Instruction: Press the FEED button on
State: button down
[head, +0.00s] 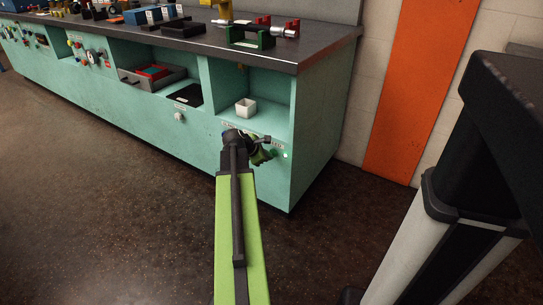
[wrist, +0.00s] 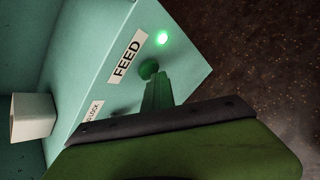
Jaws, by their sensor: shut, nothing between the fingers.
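The FEED label (wrist: 126,55) is on the teal panel in the wrist view. A dark green round button (wrist: 148,68) is beside it, and a small lamp (wrist: 162,38) close by glows bright green. The lit lamp (head: 285,155) also shows in the head view, at the right end of the bench front. My gripper (wrist: 156,84) is shut and empty, its tips right at the button; I cannot tell whether they touch it or whether it is pressed in. In the head view my gripper (head: 262,157) is close to the panel and hides part of it.
A second label ending in LOCK (wrist: 94,110) is lower on the panel, with a dark knob near it. A white cup (head: 246,107) stands in the open shelf above the panel. The floor before the bench is clear.

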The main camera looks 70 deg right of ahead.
jog(key=a, duration=0.2)
jog(key=w+a, duration=0.1)
jog(key=a, duration=0.2)
jog(key=shift+w, duration=0.15)
jog(key=shift+w, duration=0.1)
